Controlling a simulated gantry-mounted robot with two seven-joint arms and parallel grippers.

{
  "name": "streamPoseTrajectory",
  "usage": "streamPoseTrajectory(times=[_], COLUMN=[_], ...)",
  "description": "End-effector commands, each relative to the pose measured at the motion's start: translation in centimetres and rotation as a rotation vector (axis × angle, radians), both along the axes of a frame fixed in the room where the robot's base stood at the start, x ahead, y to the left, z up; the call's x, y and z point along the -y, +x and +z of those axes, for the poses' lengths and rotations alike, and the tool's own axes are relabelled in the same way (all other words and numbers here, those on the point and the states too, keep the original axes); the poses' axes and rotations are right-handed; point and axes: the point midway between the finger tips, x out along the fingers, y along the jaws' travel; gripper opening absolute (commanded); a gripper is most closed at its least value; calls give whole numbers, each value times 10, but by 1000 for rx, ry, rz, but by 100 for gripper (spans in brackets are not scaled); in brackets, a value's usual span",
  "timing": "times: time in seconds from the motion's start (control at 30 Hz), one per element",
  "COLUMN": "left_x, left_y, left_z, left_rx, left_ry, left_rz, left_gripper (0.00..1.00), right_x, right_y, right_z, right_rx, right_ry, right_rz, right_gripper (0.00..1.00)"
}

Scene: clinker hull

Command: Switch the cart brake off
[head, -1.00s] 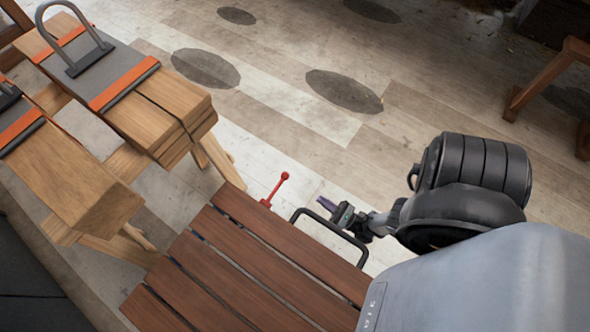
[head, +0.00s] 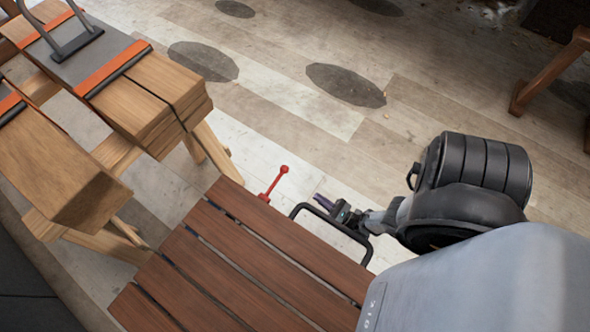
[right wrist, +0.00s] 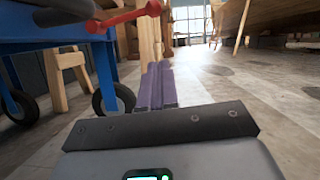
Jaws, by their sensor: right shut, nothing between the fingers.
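The cart has a brown slatted wooden top (head: 240,265) and a black tube handle (head: 335,222) at its far edge. The brake is a red lever with a ball end (head: 275,183), standing up at the cart's far edge, left of the handle. The red lever also shows at the upper left of the right wrist view (right wrist: 125,17), above and left of the fingers. My right gripper (head: 322,202) is shut and empty, beside the handle and to the right of the lever, apart from it. Its purple fingers (right wrist: 155,88) lie together in the right wrist view. My left gripper is not in view.
Trestles with stacked planks (head: 150,95) stand left of the cart. The cart's blue frame (right wrist: 50,47) and black wheels (right wrist: 108,95) show left of my fingers in the right wrist view. The plank floor (head: 310,125) beyond the cart is mostly clear.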

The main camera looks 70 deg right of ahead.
Motion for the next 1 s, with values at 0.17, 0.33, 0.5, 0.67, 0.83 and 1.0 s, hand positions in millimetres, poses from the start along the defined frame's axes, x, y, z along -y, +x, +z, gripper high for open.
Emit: streamPoseTrajectory(times=[0.17, 0.33, 0.5, 0.67, 0.83, 1.0], left_x=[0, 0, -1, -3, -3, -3], left_y=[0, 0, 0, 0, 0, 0], left_z=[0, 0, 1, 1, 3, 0], left_rx=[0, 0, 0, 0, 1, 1], left_ry=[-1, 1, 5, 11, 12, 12], left_rz=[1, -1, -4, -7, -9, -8], left_gripper=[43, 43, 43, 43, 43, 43], right_x=[2, 5, 11, 15, 15, 15], right_y=[11, 33, 67, 93, 99, 104], right_z=[4, 13, 26, 38, 53, 62], right_rx=[1, 4, 5, 1, 1, 1], right_ry=[2, 0, -1, 1, 0, 0], right_rz=[0, 0, -2, -1, -1, 0], right_gripper=[0, 0, 0, 0, 0, 0])
